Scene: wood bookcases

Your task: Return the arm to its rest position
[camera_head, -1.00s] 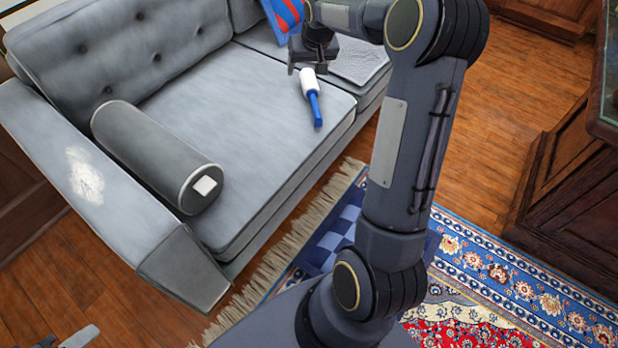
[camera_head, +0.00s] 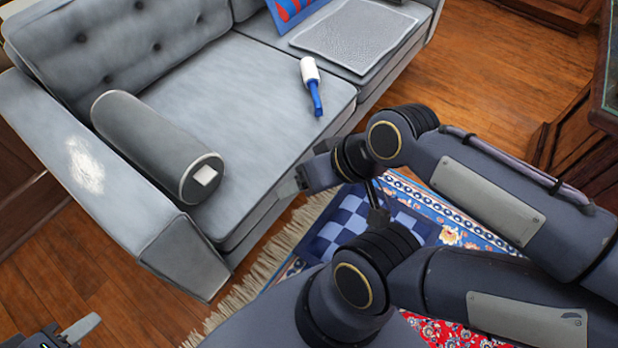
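My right arm comes in from the right, folded back over my base, with its elbow and links over the rug. Its gripper (camera_head: 287,187) points left, in front of the sofa's front edge and apart from the sofa. Its fingers are seen edge-on, so its opening cannot be told. My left gripper (camera_head: 72,332) shows only partly at the bottom left corner, low over the floor; one pale finger is visible and the rest is cut off. A lint roller (camera_head: 310,72) with a white head and blue handle lies on the sofa seat, apart from both grippers.
The grey sofa (camera_head: 265,95) has a bolster (camera_head: 150,145), a grey folded cloth or pad (camera_head: 352,36) and a blue-red pillow (camera_head: 290,10). A whitish patch (camera_head: 84,165) marks its armrest. A patterned rug (camera_head: 440,215) lies below. A dark wood cabinet (camera_head: 575,145) stands right.

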